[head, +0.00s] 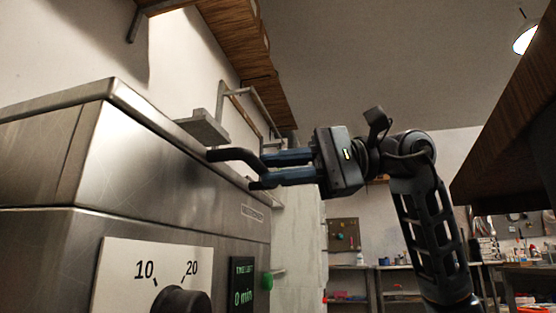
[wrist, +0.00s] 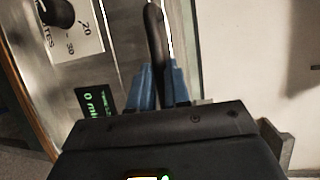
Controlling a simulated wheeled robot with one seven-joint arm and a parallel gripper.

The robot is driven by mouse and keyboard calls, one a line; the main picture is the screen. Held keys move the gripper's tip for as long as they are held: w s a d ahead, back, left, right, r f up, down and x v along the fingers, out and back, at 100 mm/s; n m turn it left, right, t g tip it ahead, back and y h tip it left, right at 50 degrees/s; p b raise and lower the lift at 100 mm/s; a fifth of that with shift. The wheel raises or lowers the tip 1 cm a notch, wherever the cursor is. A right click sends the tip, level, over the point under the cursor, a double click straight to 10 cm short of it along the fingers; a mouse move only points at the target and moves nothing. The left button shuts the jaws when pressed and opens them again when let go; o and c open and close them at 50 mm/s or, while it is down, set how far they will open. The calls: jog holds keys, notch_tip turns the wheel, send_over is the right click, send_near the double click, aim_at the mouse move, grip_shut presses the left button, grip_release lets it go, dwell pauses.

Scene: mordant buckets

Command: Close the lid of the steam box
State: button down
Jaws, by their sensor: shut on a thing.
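The steam box (head: 50,245) is a large brushed-metal cabinet filling the left of the head view. Its metal lid (head: 150,150) lies over the body, with a dark seam below it; I cannot tell whether it is fully seated. A dark, bent handle (head: 235,154) sticks out from the lid's side. My gripper (head: 262,170) reaches in from the right, with its blue fingers shut on the handle. In the wrist view the handle (wrist: 153,35) runs up between the fingertips (wrist: 160,75).
The box front carries a black dial (head: 184,301), a display (head: 242,284) reading 0 min and a green knob (head: 267,281). A grey bracket (head: 207,128) stands behind the lid. A wooden shelf (head: 245,60) hangs above, and a dark overhang (head: 515,140) is at right.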

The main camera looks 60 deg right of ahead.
jog(key=shift+a+f, duration=0.1)
jog(key=shift+f, duration=1)
jog(key=c, duration=1.1)
grip_release()
jog(key=shift+r, duration=0.2)
